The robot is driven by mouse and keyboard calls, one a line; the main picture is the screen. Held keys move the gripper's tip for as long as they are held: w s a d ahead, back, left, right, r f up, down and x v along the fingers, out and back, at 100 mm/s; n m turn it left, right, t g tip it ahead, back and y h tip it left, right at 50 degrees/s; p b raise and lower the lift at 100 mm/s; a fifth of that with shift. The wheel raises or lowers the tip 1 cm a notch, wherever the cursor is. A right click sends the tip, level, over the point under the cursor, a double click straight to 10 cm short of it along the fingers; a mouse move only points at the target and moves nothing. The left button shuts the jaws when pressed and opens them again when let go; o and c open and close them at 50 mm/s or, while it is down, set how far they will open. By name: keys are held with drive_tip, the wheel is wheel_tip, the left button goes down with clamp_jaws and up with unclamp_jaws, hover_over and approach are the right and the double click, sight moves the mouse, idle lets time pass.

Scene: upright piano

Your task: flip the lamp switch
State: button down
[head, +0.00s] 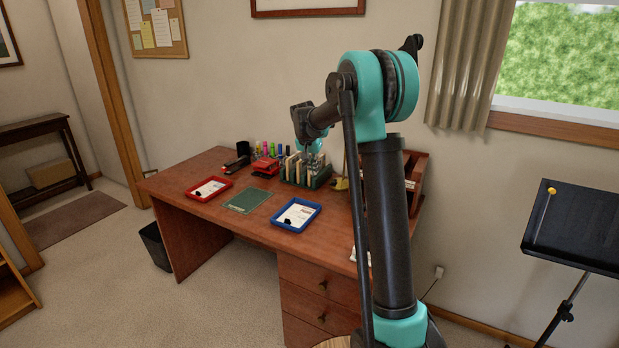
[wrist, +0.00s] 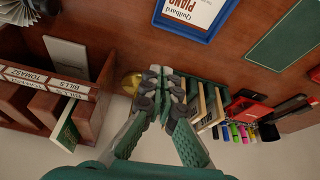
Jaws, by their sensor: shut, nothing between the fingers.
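My gripper (wrist: 163,78) is shut and empty, with its fingertips together over the back of the desk. In the head view the gripper (head: 314,162) is by the right end of a green sorter, partly behind my own arm. A small brass-coloured piece (wrist: 131,83) shows just left of the fingertips in the wrist view, and a bit of it (head: 341,184) shows beside my arm in the head view. It may be part of the lamp, but I cannot tell. No lamp shade or switch can be made out; the gripper and arm hide that area.
The desk (head: 170,185) holds a green sorter (head: 322,181) with upright items, a red tray (head: 208,189), a blue tray (head: 296,214), a green mat (head: 248,200), a red device (head: 266,166) and a wooden letter rack (wrist: 88,115). A music stand (head: 575,225) stands right.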

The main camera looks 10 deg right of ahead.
drive_tip(key=shift+n, duration=0.3)
drive_tip(key=shift+s, duration=2.4)
